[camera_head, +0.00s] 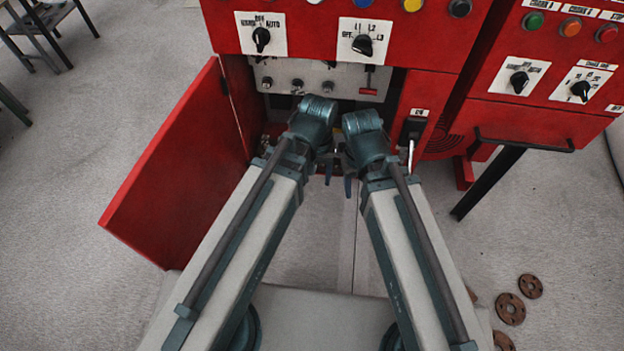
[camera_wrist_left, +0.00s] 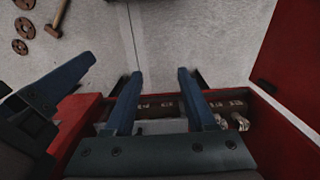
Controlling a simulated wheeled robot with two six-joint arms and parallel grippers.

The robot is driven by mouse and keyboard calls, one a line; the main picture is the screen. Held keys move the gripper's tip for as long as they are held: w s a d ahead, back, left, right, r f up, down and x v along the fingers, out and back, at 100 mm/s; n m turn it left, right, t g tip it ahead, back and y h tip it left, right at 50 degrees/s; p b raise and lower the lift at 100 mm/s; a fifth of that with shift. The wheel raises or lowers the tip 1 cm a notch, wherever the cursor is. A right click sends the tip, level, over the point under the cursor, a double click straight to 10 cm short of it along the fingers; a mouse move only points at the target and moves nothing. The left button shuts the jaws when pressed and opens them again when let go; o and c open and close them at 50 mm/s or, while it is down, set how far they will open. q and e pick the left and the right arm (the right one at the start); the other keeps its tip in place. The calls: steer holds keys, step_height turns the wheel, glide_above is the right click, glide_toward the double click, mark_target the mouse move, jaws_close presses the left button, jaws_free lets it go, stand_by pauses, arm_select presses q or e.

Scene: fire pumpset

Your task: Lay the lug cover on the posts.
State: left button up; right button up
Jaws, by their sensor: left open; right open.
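In the head view my left gripper (camera_head: 327,170) and my right gripper (camera_head: 349,180) are close together in front of the open red cabinet. In the left wrist view my left gripper (camera_wrist_left: 158,95) is open, its two blue fingers apart over the cabinet's lower edge. Part of my right gripper (camera_wrist_left: 72,88) shows beside it. A pale flat piece (camera_wrist_left: 165,127) lies beyond the left fingers; I cannot tell whether it is the lug cover. Silvery round posts (camera_wrist_left: 238,120) stand beside it, by a dark row of small pale marks. My arms hide this area in the head view.
The red cabinet door (camera_head: 185,165) hangs open at left. A grey panel (camera_head: 318,75) with several round fittings and a red handle (camera_head: 369,82) is inside. A black bracket (camera_head: 490,180) juts out at right. Rusty flanges (camera_head: 510,308) and a hammer (camera_wrist_left: 57,25) lie on the floor.

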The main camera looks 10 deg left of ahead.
arm_select(q)
steer(key=s+m, duration=0.1)
steer(key=m, duration=0.1)
steer(key=s+a+m+y, duration=0.1)
steer(key=shift+s+m, duration=0.15)
steer(key=shift+m, duration=0.25)
steer(key=shift+r, duration=0.1)
step_height(320, 180, up, 14)
steer(key=p, duration=1.4)
arm_select(e)
step_height(320, 180, up, 14)
steer(key=shift+r, duration=0.15)
arm_select(q)
steer(key=shift+r, duration=0.1)
steer(key=shift+c, duration=0.4)
arm_select(e)
steer(key=shift+c, duration=0.4)
steer(key=shift+d, duration=0.1)
